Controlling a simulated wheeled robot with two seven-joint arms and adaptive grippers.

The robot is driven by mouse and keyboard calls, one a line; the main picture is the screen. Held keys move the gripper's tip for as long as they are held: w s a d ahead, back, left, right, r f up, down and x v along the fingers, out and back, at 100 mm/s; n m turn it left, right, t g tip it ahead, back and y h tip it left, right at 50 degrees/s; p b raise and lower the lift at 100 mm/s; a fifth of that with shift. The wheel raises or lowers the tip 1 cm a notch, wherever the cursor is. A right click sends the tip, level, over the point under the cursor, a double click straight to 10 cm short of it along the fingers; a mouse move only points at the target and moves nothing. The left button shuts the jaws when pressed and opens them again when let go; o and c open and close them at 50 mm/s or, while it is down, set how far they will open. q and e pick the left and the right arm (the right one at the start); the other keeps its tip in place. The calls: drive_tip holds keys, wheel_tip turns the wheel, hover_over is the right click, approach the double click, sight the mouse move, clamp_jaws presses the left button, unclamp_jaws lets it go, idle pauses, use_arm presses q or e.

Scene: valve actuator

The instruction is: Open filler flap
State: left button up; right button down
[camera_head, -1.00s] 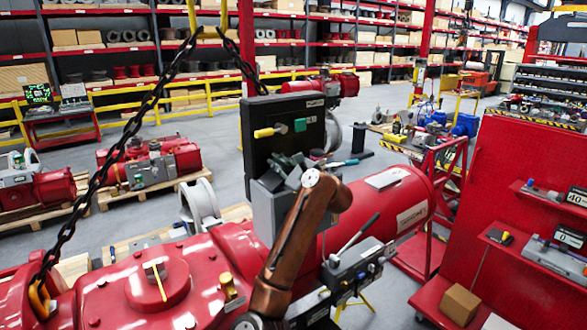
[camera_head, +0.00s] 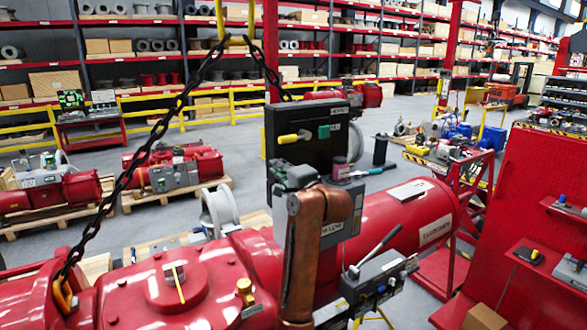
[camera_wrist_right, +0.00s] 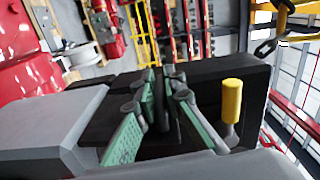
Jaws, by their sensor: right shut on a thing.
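The filler flap does not stand out clearly in either view. A black panel (camera_head: 312,150) with a yellow handle (camera_head: 294,137) and a green square stands on the red valve actuator (camera_head: 385,225). The yellow handle also shows in the wrist view (camera_wrist_right: 231,105). My right gripper (camera_head: 290,178) is in front of the panel's lower part, below the handle. In the wrist view its green-padded fingers (camera_wrist_right: 160,105) close around a dark part between them; I cannot tell whether this is the flap. My bronze arm hides part of the grey labelled box (camera_head: 340,212). My left gripper is not in view.
A grey control block with a lever (camera_head: 375,280) sits on the actuator's front side. A chain (camera_head: 150,145) hangs at the left. A red pegboard stand (camera_head: 525,215) is at the right.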

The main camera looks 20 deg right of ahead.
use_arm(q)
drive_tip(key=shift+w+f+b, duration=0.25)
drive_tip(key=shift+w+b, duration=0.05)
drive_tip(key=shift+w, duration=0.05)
use_arm(e)
drive_tip(key=shift+s+a+f+n, duration=0.2)
drive_tip(key=shift+a+n, duration=0.45)
drive_tip(key=shift+n, duration=0.3)
drive_tip(key=shift+s+a+f+n, duration=0.1)
drive_tip(key=shift+a+f+n, duration=0.05)
drive_tip(key=shift+a+n, duration=0.65)
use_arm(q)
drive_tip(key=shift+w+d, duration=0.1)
use_arm(e)
drive_tip(key=shift+d, duration=0.15)
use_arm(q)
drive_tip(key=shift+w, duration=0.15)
use_arm(e)
drive_tip(key=c, duration=2)
unclamp_jaws()
drive_tip(key=shift+f, duration=0.1)
drive_tip(key=shift+c, duration=0.2)
drive_tip(key=shift+s, duration=0.1)
drive_tip(key=v, duration=1.1)
drive_tip(key=shift+s, duration=0.45)
drive_tip(key=shift+f, duration=0.1)
